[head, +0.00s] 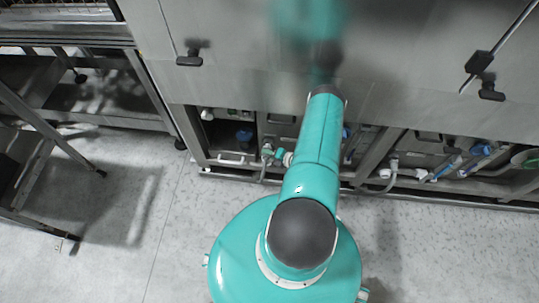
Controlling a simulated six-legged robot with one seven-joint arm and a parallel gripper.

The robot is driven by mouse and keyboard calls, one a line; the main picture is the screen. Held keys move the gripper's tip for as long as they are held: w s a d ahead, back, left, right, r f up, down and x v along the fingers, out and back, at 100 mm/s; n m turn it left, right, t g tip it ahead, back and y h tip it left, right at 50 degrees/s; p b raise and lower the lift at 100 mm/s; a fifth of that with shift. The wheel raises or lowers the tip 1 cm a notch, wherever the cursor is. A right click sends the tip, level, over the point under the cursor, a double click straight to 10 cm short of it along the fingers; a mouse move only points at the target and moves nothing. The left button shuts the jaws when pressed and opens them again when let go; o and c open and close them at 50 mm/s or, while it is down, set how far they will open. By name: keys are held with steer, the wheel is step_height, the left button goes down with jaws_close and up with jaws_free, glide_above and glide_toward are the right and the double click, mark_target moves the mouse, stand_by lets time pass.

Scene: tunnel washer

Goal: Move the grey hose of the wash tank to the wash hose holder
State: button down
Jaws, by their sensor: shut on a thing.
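My arm reaches forward over the front of the steel machine, and its upper links cover the middle of the picture. My gripper is hidden behind the arm, so its jaws do not show. A grey hose (379,190) curves low in front of the lower bay, just right of my arm. It runs from a pale fitting (393,166) leftward toward the arm, where its other end is lost from sight. I cannot tell whether it is the wash tank hose. No hose holder can be made out clearly.
The washer's steel front panels (220,100) with black latches (190,60) stand above the lower bays. Blue-handled pipes (480,152) sit at the right, a valve (268,152) left of my arm. A metal stand (35,130) is far left. The grey floor (150,240) is clear.

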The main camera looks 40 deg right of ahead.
stand_by(0.4)
steer(key=c, duration=1)
jaws_free()
steer(key=v, duration=1.3)
steer(key=shift+s+d+r, duration=0.1)
steer(key=shift+s+r, duration=0.15)
steer(key=shift+r, duration=0.05)
